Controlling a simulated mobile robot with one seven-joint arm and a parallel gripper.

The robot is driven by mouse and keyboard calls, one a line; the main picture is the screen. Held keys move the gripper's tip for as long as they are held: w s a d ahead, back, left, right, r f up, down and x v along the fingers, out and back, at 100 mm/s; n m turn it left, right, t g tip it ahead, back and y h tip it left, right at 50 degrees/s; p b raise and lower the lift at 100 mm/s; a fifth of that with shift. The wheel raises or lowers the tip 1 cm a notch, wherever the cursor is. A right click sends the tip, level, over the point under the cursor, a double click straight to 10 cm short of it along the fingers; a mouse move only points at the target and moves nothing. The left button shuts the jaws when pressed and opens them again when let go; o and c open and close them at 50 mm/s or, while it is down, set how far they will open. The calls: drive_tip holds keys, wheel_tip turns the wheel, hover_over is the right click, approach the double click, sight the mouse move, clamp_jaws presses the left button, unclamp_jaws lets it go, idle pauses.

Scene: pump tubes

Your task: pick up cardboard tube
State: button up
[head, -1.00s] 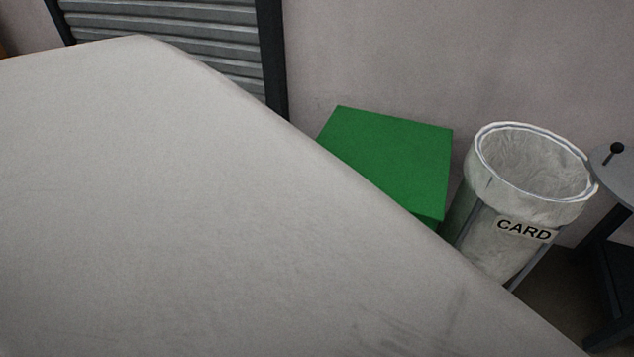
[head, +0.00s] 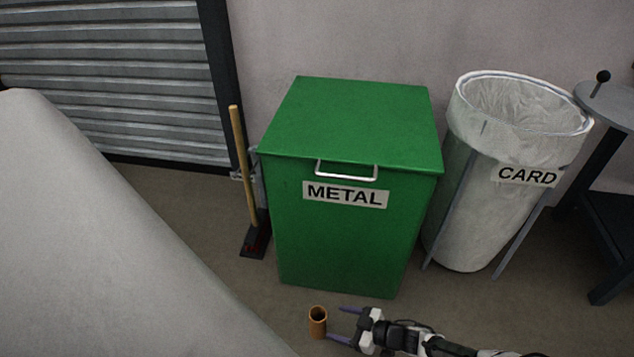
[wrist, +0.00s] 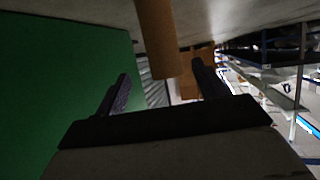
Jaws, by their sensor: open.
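The cardboard tube (head: 317,322) is a short brown open-topped cylinder standing upright on the floor in front of the green metal bin. My gripper (head: 340,324) is low to the right of the tube, with its fingers pointing left toward it. The gripper is open and empty. In the wrist view the tube (wrist: 158,42) hangs down from the top of the picture, in line with the gap between the open fingers of my gripper (wrist: 161,70). I cannot tell whether either finger touches the tube.
A green bin (head: 345,240) labelled METAL stands behind the tube. A white bag bin (head: 470,215) labelled CARD stands right of it, beside a dark stand (head: 610,110). A broom (head: 241,170) leans left of the green bin. A large pale surface (head: 90,250) fills the lower left.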

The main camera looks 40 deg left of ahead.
drive_tip(key=b+x, duration=0.1)
drive_tip(key=x, duration=0.3)
drive_tip(key=b+x, duration=0.1)
drive_tip(key=x, duration=0.3)
drive_tip(key=shift+s, duration=0.25)
drive_tip(key=c, duration=1.1)
drive_tip(key=shift+o, duration=0.2)
drive_tip(key=shift+r, duration=0.1)
wheel_tip(320, 180, up, 20)
drive_tip(key=p, duration=1.2)
drive_tip(key=shift+p, duration=0.3)
